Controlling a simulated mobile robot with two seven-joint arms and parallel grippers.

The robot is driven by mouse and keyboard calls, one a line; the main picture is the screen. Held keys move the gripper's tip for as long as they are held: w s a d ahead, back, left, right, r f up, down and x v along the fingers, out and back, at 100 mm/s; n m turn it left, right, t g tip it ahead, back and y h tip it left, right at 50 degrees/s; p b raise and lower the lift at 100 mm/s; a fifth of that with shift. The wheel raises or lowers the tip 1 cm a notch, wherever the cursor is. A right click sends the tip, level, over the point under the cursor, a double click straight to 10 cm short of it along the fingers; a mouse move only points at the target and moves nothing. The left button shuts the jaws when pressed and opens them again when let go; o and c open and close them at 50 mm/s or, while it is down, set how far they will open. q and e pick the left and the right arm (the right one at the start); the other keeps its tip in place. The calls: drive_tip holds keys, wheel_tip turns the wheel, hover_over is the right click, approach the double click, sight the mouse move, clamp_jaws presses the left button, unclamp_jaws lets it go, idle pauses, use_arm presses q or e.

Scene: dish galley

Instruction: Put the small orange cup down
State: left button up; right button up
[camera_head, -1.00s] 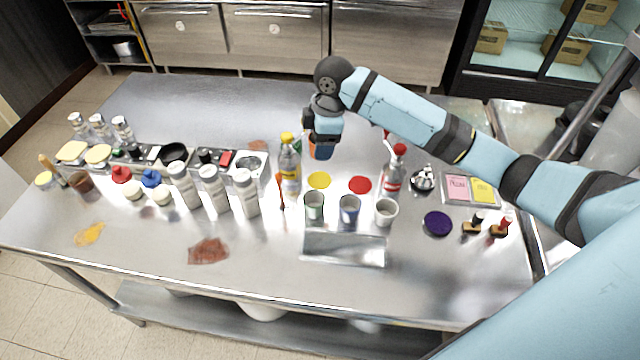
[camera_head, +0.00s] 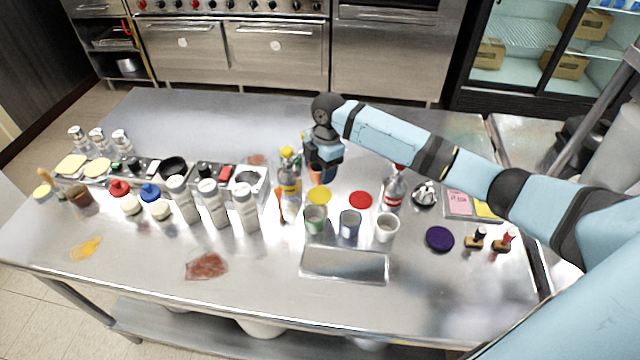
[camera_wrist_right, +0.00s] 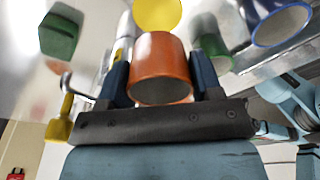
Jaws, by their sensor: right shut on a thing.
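The small orange cup (camera_wrist_right: 160,62) is in my right gripper (camera_wrist_right: 160,82), between its two dark blue fingers, with its open mouth towards the wrist camera. In the head view my right gripper (camera_head: 324,168) is above the table, just behind the yellow disc (camera_head: 319,195). There the cup is mostly hidden by the fingers, and I cannot tell its exact height. The yellow disc also shows beyond the cup in the wrist view (camera_wrist_right: 157,14). My left gripper is not in view.
A green cup (camera_head: 315,219), a blue-rimmed cup (camera_head: 349,223) and a white cup (camera_head: 387,228) stand in front. A yellow-capped bottle (camera_head: 289,180) is close on the left, a red-capped bottle (camera_head: 394,190) on the right. A red disc (camera_head: 360,200) lies bare.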

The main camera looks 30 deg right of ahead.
sight(320, 195)
drive_tip(key=shift+f, duration=3.15)
drive_tip(key=shift+f, duration=0.15)
drive_tip(key=o, duration=1)
drive_tip(key=shift+c, duration=0.2)
drive_tip(key=r, duration=0.4)
drive_tip(key=d+r, duration=0.1)
drive_tip(key=r, duration=0.7)
drive_tip(key=shift+w+d+r, duration=0.1)
drive_tip(key=shift+w+d, duration=0.05)
drive_tip(key=shift+d, duration=0.25)
